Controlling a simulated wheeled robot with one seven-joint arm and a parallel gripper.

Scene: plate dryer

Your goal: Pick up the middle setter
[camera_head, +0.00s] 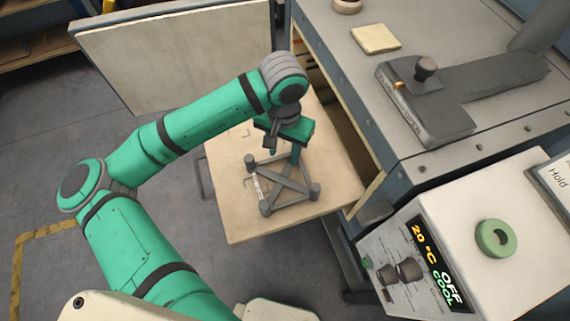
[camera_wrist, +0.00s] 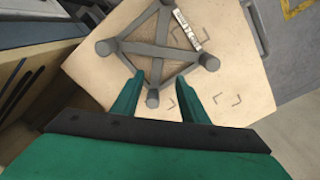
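A grey setter (camera_head: 286,181), a square frame with crossed bars and round corner posts, rests on the pale board. A white label strip lies along one of its sides. In the wrist view the setter (camera_wrist: 158,51) is ahead of my gripper. My gripper (camera_head: 284,154) is green and points down at the setter's far corner in the head view. In the wrist view the two fingers of my gripper (camera_wrist: 157,92) are apart, with one corner post (camera_wrist: 152,98) showing between them. I cannot tell whether either finger touches it. No other setter is visible.
The pale board (camera_head: 232,219) has corner marks and bare room around the setter. The open dryer door (camera_head: 180,50) stands behind it. The dryer body (camera_head: 350,60) is at right. A control box (camera_head: 465,215) reading 20 °C, OFF, COOL carries a green ring (camera_head: 482,236).

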